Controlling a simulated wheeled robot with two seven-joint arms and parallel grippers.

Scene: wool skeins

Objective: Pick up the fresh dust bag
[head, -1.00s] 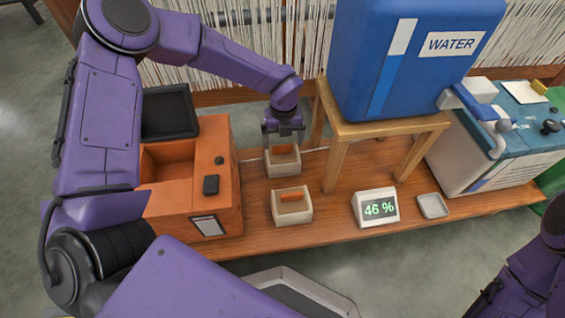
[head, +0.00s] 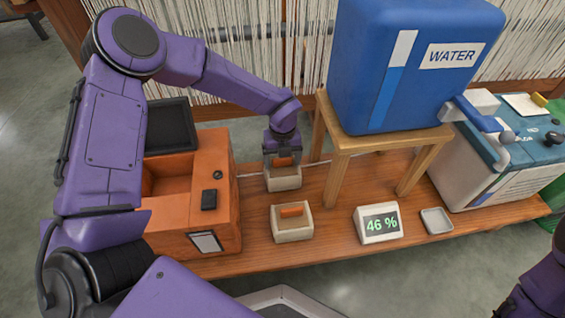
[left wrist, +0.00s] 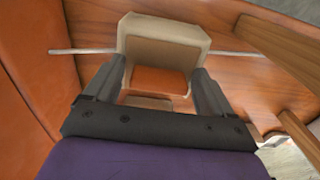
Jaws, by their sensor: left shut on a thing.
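Two similar cream, box-shaped dust bags with orange tabs are on the wooden bench; no readable mark tells me which is fresh. My left gripper (head: 283,157) points down at the back dust bag (head: 284,183) and is shut on its orange tab. In the left wrist view, the left gripper (left wrist: 153,82) has a finger on each side of the tab, with the cream body of the back dust bag (left wrist: 160,40) beyond. I cannot tell whether this bag is clear of the bench. The front dust bag (head: 292,229) stands apart on the bench. My right gripper is out of view.
An orange open-topped machine (head: 215,225) with a raised black lid (head: 168,127) stands close left. A blue water tank (head: 395,100) sits on a wooden stand (head: 335,175) close right. A "46 %" display (head: 378,223) and a small grey tray (head: 436,221) are on the bench (head: 330,235).

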